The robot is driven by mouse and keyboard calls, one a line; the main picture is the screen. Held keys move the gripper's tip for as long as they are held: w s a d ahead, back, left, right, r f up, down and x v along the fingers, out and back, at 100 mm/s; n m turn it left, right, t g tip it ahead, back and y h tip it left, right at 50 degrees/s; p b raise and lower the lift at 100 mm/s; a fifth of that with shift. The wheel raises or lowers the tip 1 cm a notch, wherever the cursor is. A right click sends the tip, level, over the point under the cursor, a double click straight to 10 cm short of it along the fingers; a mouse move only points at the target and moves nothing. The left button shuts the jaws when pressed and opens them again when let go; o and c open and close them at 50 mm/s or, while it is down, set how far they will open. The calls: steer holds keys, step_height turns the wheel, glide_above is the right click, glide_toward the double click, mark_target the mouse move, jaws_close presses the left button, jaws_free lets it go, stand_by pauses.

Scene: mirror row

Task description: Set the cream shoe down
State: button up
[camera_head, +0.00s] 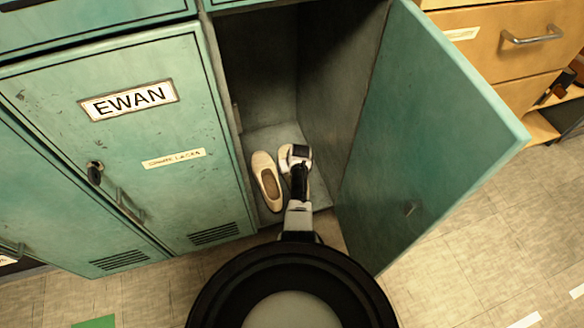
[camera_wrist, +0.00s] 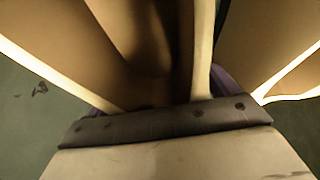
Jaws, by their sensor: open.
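Two cream shoes are on the floor of the open locker (camera_head: 264,140) in the head view. The left cream shoe (camera_head: 258,166) lies flat with its brown inside showing. The other cream shoe (camera_head: 284,159) is to its right and mostly hidden by my gripper (camera_head: 298,153). My gripper is open and reaches down over this right shoe. Whether its fingers touch the shoe cannot be told. In the wrist view, a cream rim (camera_wrist: 203,45) and brown shoe insides fill the close view, and the fingertips cannot be made out.
The locker's green door (camera_head: 430,130) stands open on the right, and its inner walls are close around my arm. A shut locker labelled EWAN (camera_head: 165,195) is on the left. Wooden drawers (camera_head: 510,45) are at the upper right. The tiled floor (camera_head: 480,260) is clear at the lower right.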

steer(key=p+v, duration=1.2)
steer(key=p, duration=0.2)
steer(key=shift+r, duration=0.15)
